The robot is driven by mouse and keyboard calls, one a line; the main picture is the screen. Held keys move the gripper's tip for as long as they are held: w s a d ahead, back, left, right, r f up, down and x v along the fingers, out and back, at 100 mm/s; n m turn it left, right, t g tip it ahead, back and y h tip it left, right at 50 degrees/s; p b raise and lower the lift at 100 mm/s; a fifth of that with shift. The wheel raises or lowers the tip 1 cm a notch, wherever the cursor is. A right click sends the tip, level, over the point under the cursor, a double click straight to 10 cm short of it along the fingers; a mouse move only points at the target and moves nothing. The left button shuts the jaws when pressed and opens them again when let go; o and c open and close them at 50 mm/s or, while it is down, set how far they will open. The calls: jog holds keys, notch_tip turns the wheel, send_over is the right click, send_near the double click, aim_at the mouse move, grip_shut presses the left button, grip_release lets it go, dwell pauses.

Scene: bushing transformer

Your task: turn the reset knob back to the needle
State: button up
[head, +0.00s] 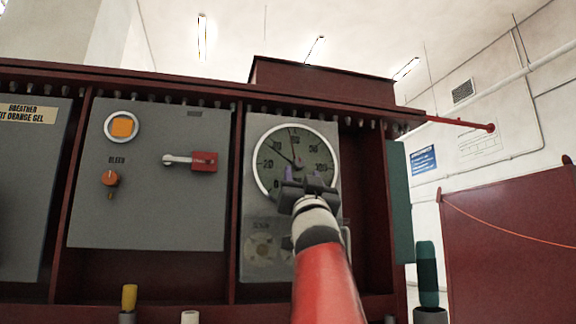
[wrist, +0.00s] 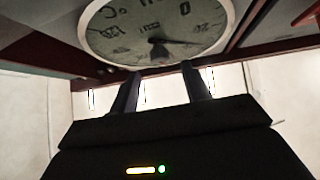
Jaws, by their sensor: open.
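A round dial gauge (head: 282,140) with a pale rim and a grey face sits on the grey panel in the head view. A dark needle (head: 298,160) points to the upper left of its face. My gripper (head: 303,174) is in front of the dial's lower middle and covers part of it. In the wrist view the dial (wrist: 117,32) shows upside down, beyond the fingertips. My gripper (wrist: 162,68) is open there, with nothing between its two fingers. A dark hub (wrist: 157,43) shows near the dial's middle; I cannot clearly tell the reset knob from the needle there.
The dark red cabinet frame (head: 237,190) surrounds the panels. To the left are an orange bleed knob (head: 110,178), a red block with a pale lever (head: 204,161) and an orange window (head: 122,127). A red barrier (head: 510,235) stands at the right.

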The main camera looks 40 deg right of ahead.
aim_at(300, 163)
jog(key=p+x, duration=0.1)
jog(key=x, duration=0.3)
jog(key=shift+w+d+r+p, duration=0.1)
jog(key=shift+w+r+p, duration=0.1)
jog(key=shift+p, duration=0.2)
jog(key=shift+c, duration=0.5)
jog(key=c, duration=0.9)
jog(key=shift+s+r+n+t+y+p, duration=0.1)
jog(key=shift+n+t+y+p, duration=0.2)
jog(key=shift+n+y+p, duration=0.1)
